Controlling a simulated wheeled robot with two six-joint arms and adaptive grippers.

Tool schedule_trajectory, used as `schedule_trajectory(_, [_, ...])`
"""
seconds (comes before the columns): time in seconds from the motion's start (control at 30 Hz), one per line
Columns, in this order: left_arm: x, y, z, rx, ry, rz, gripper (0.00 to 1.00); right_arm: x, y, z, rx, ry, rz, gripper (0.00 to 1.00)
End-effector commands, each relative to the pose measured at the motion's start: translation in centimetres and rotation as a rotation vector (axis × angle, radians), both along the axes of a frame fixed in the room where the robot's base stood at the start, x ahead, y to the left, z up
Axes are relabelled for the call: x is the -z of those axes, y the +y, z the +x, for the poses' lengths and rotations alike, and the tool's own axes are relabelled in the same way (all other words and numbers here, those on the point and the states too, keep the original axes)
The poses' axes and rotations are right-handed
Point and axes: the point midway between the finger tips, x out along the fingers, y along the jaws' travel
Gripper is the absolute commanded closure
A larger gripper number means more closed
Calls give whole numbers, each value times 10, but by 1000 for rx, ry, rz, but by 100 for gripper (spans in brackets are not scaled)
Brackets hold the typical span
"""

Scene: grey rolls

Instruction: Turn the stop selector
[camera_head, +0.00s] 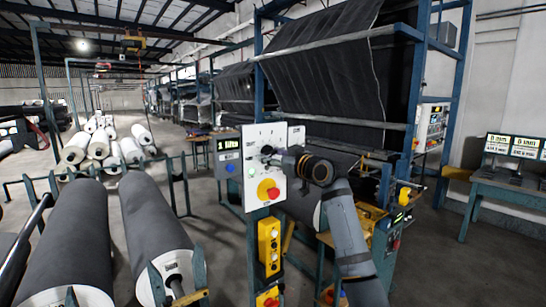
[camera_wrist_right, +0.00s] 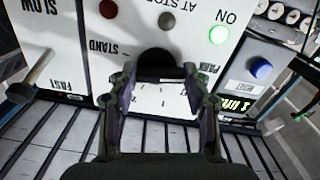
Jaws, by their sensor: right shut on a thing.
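The stop selector (camera_wrist_right: 157,60) is a dark round knob on a white control panel (camera_head: 251,193). In the right wrist view the panel appears upside down, with STAND and PARK lettering beside the knob. My right gripper (camera_wrist_right: 162,88) has its two fingers on either side of the knob and is shut on it. In the head view the right gripper (camera_head: 276,159) reaches the panel from the right and hides most of the knob. The knob's exact pointer direction cannot be read. My left gripper is not in view.
A red button on a yellow base (camera_head: 268,190) sits low on the panel. A green lamp (camera_wrist_right: 219,35) and a blue button (camera_wrist_right: 261,69) are near the selector. A yellow control box (camera_head: 269,246) hangs below.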

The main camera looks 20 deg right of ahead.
Motion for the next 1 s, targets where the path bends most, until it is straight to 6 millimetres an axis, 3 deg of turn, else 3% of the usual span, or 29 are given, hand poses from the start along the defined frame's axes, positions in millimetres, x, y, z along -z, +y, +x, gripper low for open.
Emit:
schedule_trajectory(0.03, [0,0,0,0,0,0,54,0,0,0,1,-1,-3,47])
schedule_trajectory(0.2, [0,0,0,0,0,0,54,0,0,0,1,-1,-2,28])
schedule_trajectory(0.57, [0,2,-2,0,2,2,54,0,-4,-7,3,-2,-1,28])
schedule_trajectory(1.0, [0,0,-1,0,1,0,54,1,-37,-96,5,-1,-5,28])
